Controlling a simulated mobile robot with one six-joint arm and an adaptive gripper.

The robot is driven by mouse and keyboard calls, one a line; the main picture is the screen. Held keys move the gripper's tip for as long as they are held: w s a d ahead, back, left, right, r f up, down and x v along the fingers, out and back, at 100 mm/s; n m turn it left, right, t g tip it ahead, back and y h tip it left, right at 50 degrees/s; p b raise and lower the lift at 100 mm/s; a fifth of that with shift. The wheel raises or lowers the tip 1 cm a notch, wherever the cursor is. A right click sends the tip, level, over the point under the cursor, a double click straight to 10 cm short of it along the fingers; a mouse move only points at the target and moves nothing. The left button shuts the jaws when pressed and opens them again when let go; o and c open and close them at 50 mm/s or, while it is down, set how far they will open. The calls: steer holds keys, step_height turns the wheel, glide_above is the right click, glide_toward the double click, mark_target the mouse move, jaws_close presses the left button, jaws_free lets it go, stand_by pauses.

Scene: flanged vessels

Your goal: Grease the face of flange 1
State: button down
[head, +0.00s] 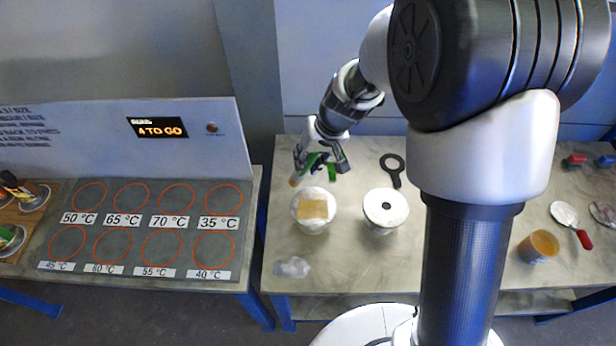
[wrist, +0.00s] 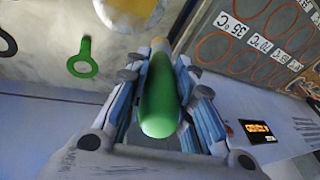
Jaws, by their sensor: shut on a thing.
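My gripper (head: 318,160) is shut on a green-handled brush (wrist: 158,105), with its tan tip (head: 295,181) pointing down and left in the head view. The tip is behind the left white flanged vessel (head: 302,224), apart from its top in the picture. A tan-yellow patch (head: 313,209) covers the middle of that vessel's top; it also shows at the top of the wrist view (wrist: 132,6). I see no number marking either as flange 1.
A dark ring-ended tool (head: 396,178) and a green one (wrist: 82,60) lie behind the vessels. A clear crumpled piece (head: 292,267) lies in front. An amber tub (head: 538,249) and red-handled tool (head: 583,239) are on the right. A panel of orange circles (head: 143,222) is left.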

stand_by(0.4)
steer(key=shift+w+d+f+g+y+p, duration=0.2)
steer(key=shift+w+g+p, duration=0.3)
steer(key=shift+w+p, duration=0.25)
steer(key=shift+w+d+f+g+y+p, duration=0.1)
steer(key=shift+w+f+g+p, duration=0.05)
steer(key=shift+w+g+p, duration=0.45)
steer(key=shift+a, duration=0.1)
